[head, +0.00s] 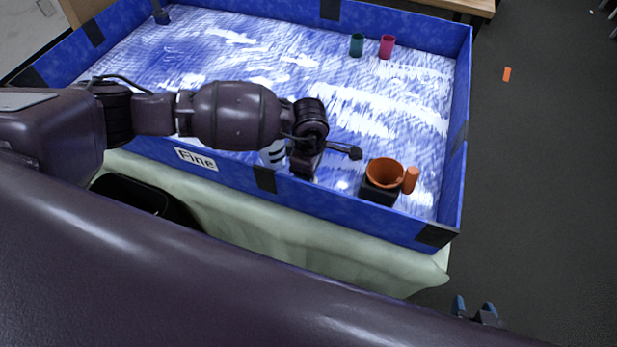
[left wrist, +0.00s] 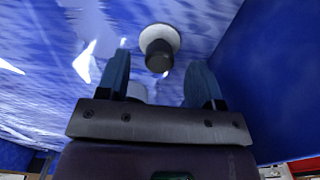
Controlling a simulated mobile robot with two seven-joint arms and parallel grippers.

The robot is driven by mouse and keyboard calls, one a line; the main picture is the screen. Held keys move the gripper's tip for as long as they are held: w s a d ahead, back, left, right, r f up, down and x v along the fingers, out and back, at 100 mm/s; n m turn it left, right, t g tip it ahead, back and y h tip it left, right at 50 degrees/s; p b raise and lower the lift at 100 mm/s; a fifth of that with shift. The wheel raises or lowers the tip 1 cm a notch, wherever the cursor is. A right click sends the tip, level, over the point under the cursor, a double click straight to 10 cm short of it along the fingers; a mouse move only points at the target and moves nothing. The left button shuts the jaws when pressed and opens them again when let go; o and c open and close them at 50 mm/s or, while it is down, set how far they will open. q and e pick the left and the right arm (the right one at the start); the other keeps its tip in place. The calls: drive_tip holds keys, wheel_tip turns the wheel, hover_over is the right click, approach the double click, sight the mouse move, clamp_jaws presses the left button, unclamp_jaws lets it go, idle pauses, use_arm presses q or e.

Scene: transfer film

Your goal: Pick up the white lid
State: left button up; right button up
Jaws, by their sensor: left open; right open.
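The white lid (left wrist: 162,38) shows in the left wrist view as a white disc with a dark round knob, on the blue and white floor of the box. My left gripper (left wrist: 159,62) is open, with its two blue fingers on either side of the lid's knob in the picture. Nothing is held between them. I cannot tell how far apart the fingertips and lid are. In the head view the lid is not clearly seen and my left arm covers that area. My right gripper (head: 474,307) is open and empty, outside the box at bottom right.
The blue box wall (head: 350,213) runs along the near side. A teal cup (head: 357,46) and a red cup (head: 387,47) stand at the back. A partly hidden white object (head: 272,153) is beside my left arm.

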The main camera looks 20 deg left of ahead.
use_arm(q)
drive_tip(key=shift+f, duration=1.6)
